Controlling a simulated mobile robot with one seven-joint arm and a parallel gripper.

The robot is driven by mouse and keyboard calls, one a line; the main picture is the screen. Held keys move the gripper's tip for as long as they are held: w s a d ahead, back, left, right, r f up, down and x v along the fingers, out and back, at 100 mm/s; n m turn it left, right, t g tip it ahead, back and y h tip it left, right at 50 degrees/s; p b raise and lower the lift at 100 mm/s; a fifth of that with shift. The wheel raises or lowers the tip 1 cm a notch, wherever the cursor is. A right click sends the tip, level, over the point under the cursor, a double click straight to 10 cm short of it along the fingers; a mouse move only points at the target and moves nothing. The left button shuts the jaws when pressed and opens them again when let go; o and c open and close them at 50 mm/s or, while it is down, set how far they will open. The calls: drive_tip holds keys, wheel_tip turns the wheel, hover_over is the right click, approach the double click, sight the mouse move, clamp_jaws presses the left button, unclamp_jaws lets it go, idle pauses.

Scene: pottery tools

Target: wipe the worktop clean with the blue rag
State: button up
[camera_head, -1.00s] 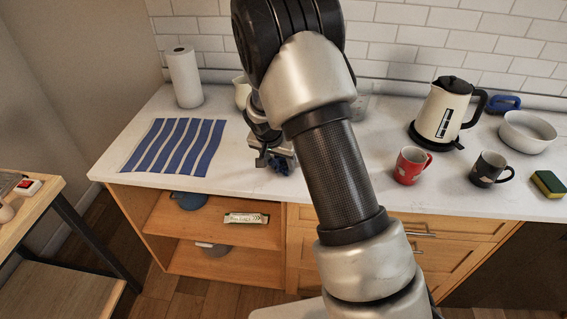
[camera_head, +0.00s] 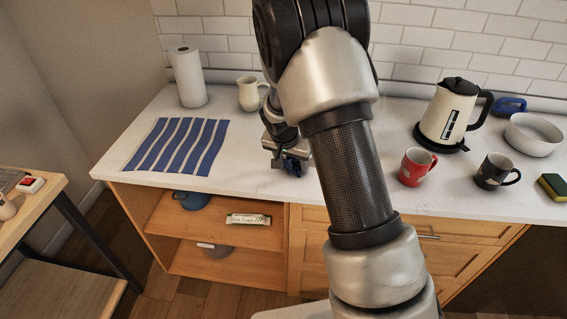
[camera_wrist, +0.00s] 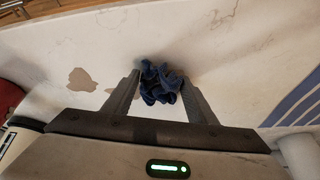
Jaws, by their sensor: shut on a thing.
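My gripper (camera_head: 287,158) is over the middle of the white worktop (camera_head: 245,165), low down near its front part. In the wrist view my gripper (camera_wrist: 160,92) is shut on the crumpled blue rag (camera_wrist: 160,84), which sits bunched between the two fingers. The rag also shows below the gripper in the head view (camera_head: 294,163). Whether it presses on the worktop I cannot tell. In the wrist view a brown stain (camera_wrist: 82,80) lies on the worktop to the left of the fingers. Smaller faint marks show farther off. My arm hides part of the worktop behind it.
A blue-striped cloth (camera_head: 178,146) lies left, with a paper roll (camera_head: 188,78) and cream jug (camera_head: 249,94) behind. Right of my arm stand a kettle (camera_head: 447,112), red mug (camera_head: 414,167), dark mug (camera_head: 492,171), white bowl (camera_head: 531,134) and sponge (camera_head: 553,186).

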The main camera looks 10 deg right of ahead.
sight(278, 171)
drive_tip(key=shift+s+d, duration=0.3)
drive_tip(key=shift+d, duration=0.55)
drive_tip(key=shift+w+a+f+b, duration=0.1)
drive_tip(key=shift+w+a+b, duration=0.15)
drive_tip(key=shift+a, duration=0.25)
drive_tip(key=shift+w+a+f+b, duration=0.1)
drive_tip(key=shift+a+b, duration=0.25)
drive_tip(key=shift+a, duration=0.1)
drive_tip(key=shift+w+a+r+b, duration=0.1)
drive_tip(key=shift+w+a+b, duration=0.1)
drive_tip(key=shift+a, duration=0.5)
drive_tip(key=shift+w+a+b, duration=0.25)
drive_tip(key=shift+a, duration=0.4)
drive_tip(key=shift+w+a+r+b, duration=0.1)
drive_tip(key=shift+w+a+b, duration=0.1)
drive_tip(key=shift+a, duration=0.5)
drive_tip(key=shift+d, duration=0.1)
drive_tip(key=shift+s+d+f+b, duration=0.1)
drive_tip(key=shift+s+d+b, duration=0.2)
drive_tip(key=shift+d, duration=0.7)
drive_tip(key=shift+s+d+r+b, duration=0.15)
drive_tip(key=shift+s+d, duration=0.2)
drive_tip(key=shift+d, duration=0.6)
drive_tip(key=shift+s+d+f+b, duration=0.15)
drive_tip(key=shift+s+d+b, duration=0.15)
drive_tip(key=shift+d, duration=0.7)
drive_tip(key=shift+a, duration=0.1)
